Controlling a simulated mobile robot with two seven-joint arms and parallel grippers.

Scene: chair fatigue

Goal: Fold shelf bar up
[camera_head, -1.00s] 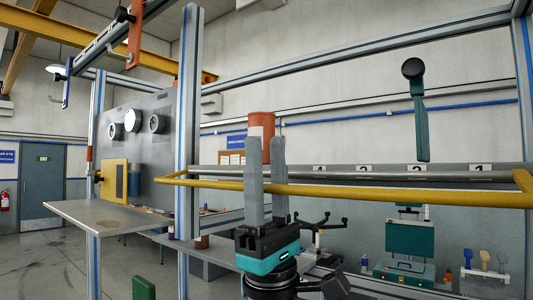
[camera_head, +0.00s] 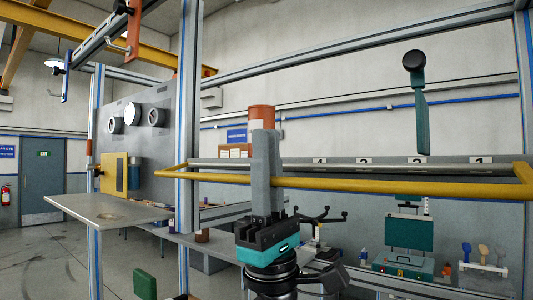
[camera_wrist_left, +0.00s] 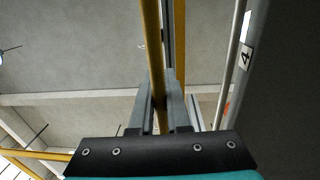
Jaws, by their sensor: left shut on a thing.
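The yellow shelf bar (camera_head: 400,188) runs across the front of a grey shelf edge, with bent ends at left and right. It also shows in the left wrist view (camera_wrist_left: 153,60), passing between the two fingers. My left gripper (camera_head: 265,150) points upward and is shut on the bar left of its middle. In the left wrist view its fingers (camera_wrist_left: 160,105) stand on either side of the bar. The fingers hide a short piece of the bar in the head view. My right gripper is not in view.
The grey shelf rail (camera_head: 345,162) behind the bar carries number labels. A blue-edged upright post (camera_head: 188,100) stands left of the gripper. An orange cylinder (camera_head: 261,117) appears behind the fingers. A dark green hanging tool (camera_head: 421,110) is at upper right. A grey tabletop (camera_head: 90,207) juts out at left.

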